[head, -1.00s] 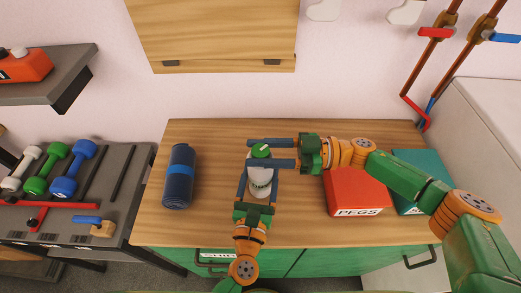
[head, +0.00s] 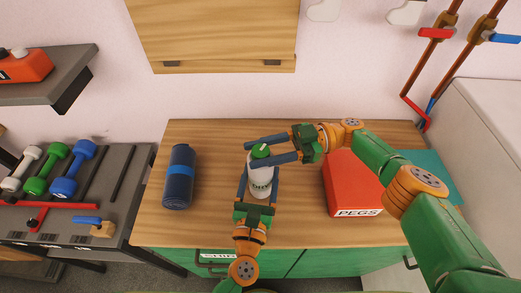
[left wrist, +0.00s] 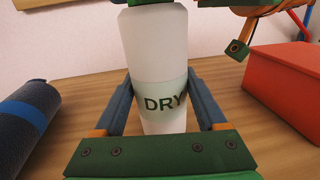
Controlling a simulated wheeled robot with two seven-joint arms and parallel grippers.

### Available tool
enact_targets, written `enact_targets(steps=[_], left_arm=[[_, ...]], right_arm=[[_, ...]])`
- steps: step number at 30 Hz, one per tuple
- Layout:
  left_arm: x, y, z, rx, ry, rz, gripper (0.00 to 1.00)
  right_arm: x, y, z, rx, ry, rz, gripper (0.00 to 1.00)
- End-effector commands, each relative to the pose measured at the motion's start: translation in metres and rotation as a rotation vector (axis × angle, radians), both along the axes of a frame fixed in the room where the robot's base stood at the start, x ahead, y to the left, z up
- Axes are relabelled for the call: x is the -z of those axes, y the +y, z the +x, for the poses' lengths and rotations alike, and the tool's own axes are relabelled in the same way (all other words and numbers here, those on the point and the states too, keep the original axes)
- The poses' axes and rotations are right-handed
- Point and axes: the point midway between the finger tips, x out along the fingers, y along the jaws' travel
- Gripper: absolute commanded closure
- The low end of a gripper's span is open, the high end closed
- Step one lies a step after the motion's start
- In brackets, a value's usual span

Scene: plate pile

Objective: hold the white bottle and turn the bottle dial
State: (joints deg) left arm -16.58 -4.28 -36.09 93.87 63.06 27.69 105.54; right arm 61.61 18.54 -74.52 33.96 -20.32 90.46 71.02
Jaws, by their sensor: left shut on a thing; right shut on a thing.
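The white bottle (head: 261,178) stands upright on the wooden table, with a green dial (head: 260,151) on its top. In the left wrist view the bottle (left wrist: 157,70) shows a label reading "DRY". My left gripper (head: 260,172) is shut on the bottle's body from the front, one finger on each side. My right gripper (head: 262,152) reaches in from the right at the top, its fingers on either side of the dial and shut on it. In the left wrist view the dial is mostly out of frame.
A red box marked PEGS (head: 350,185) and a teal box (head: 431,170) sit to the right. A rack with dumbbells (head: 62,172) is at the left. The table behind the bottle is clear.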

Motion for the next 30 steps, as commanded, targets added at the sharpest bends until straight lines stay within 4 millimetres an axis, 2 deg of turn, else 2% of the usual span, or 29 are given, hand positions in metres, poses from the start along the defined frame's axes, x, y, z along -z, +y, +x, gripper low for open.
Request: enact_targets(steps=[2, 3, 6, 17, 20, 27, 30], left_arm=[[0.0, -0.001, -0.001, 0.004, 0.001, 0.002, 1.0], [0.0, -0.001, -0.001, 0.003, 0.001, 0.002, 1.0], [0.0, -0.001, 0.0, 0.003, 0.001, 0.001, 1.0], [0.001, 0.0, 0.0, 0.0, 0.001, 0.0, 1.0], [0.001, 0.0, 0.0, 0.0, 0.001, 0.0, 1.0], [0.001, 0.0, 0.0, -0.001, 0.001, 0.0, 1.0], [0.001, 0.0, 0.0, 0.0, 0.001, 0.0, 1.0]], right_arm=[[0.001, 0.0, 0.001, 0.004, 0.0, -0.002, 1.0], [0.001, 0.0, 0.001, 0.004, 0.0, -0.002, 0.51], [0.001, 0.0, 0.001, 0.003, 0.0, -0.002, 0.24], [-0.004, 0.0, 0.0, 0.001, -0.001, 0.0, 0.23], [-0.018, -0.001, 0.0, 0.0, -0.003, 0.001, 0.23], [-0.078, -0.001, 0.0, 0.0, -0.004, -0.001, 0.23], [-0.093, 0.0, 0.001, 0.003, -0.002, 0.0, 0.23]])
